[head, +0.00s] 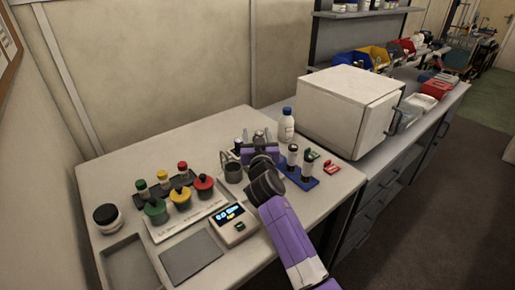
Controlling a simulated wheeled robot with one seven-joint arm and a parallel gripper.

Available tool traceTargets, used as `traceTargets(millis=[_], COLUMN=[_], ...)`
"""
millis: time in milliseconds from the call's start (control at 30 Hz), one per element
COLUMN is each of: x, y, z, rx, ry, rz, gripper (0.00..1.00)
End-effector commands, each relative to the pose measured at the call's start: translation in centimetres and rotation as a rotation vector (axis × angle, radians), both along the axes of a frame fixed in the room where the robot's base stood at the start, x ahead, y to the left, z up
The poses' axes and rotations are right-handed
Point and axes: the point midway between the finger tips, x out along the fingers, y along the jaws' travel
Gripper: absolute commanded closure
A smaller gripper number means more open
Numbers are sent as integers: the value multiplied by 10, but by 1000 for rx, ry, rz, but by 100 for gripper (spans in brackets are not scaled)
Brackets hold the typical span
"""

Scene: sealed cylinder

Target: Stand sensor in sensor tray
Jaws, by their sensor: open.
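My gripper (258,137), at the end of the purple arm, is low over the back right of the table, facing away from the camera. It is open; its wrist hides much of what lies in front of it, and its fingertips are small. A blue tray (312,182) lies just right of my wrist. Two dark cylinders with pale bands, one at the back (292,155) and one nearer the front (307,163), stand upright on it. I cannot tell which piece is the sensor, nor surely which tray is the sensor tray.
A grey mug-like cup (233,171) stands close left of my wrist. A white bottle (286,126) stands behind the blue tray, beside a big white box (346,108). A scale (234,225), coloured-topped jars (181,196) and an empty recessed tray (130,265) are further left. Small red-and-green pieces (331,167) lie right.

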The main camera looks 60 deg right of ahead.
Motion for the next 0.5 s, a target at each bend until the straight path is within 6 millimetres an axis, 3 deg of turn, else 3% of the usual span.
traceTargets(millis=[200, 400, 500], x=[0, 0, 0], y=[0, 0, 0], z=[0, 0, 0], rx=[-1, -1, -1], ry=[-1, -1, -1], rz=[1, 1, 1], gripper=[46, 85, 100])
